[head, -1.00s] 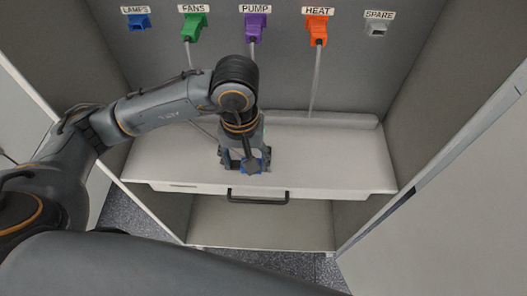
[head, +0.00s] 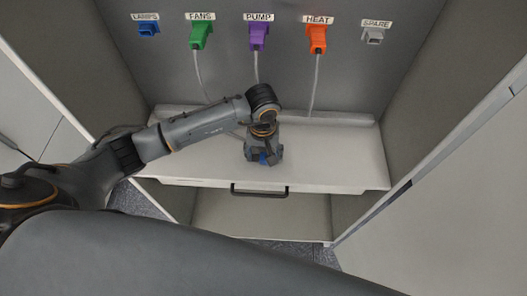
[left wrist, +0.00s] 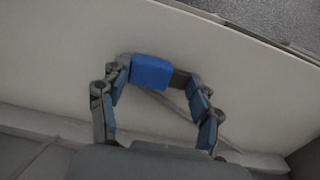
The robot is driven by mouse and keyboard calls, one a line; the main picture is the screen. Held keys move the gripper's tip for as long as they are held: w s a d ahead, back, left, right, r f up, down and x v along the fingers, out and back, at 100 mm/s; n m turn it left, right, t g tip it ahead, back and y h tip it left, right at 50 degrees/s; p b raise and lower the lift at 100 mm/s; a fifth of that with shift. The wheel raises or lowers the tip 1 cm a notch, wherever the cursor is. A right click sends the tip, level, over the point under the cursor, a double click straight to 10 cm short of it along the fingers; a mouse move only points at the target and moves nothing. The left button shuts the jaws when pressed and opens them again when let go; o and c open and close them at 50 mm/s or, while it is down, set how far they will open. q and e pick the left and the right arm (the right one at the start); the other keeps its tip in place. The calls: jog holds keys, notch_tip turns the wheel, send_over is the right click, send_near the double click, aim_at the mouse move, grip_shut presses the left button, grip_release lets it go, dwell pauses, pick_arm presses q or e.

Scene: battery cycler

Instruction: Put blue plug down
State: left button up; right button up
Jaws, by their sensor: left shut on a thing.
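The blue plug (head: 263,158) is held between the fingertips of my left gripper (head: 264,152), over the white shelf (head: 330,165) of the cabinet. In the left wrist view the plug is a blue block (left wrist: 151,72) with the gripper's fingers closed on both sides of it. The shelf surface lies behind it in that view. I cannot tell whether the plug touches the shelf. The blue LAMPS socket (head: 148,29) is at the upper left of the back panel. My right gripper is not in view.
A green FANS plug (head: 200,35), purple PUMP plug (head: 258,37) and orange HEAT plug (head: 317,39) sit in the panel with grey cables hanging down. The grey SPARE socket (head: 373,37) holds no plug. A dark handle (head: 259,191) is at the shelf front. The shelf's right side is clear.

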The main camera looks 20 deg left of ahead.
pick_arm(q)
jog(key=shift+f, duration=0.1)
jog(key=o, duration=0.7)
jog(key=shift+f+b, duration=0.1)
jog(key=shift+b, duration=0.2)
jog(key=o, duration=0.5)
jog(key=shift+c, duration=0.2)
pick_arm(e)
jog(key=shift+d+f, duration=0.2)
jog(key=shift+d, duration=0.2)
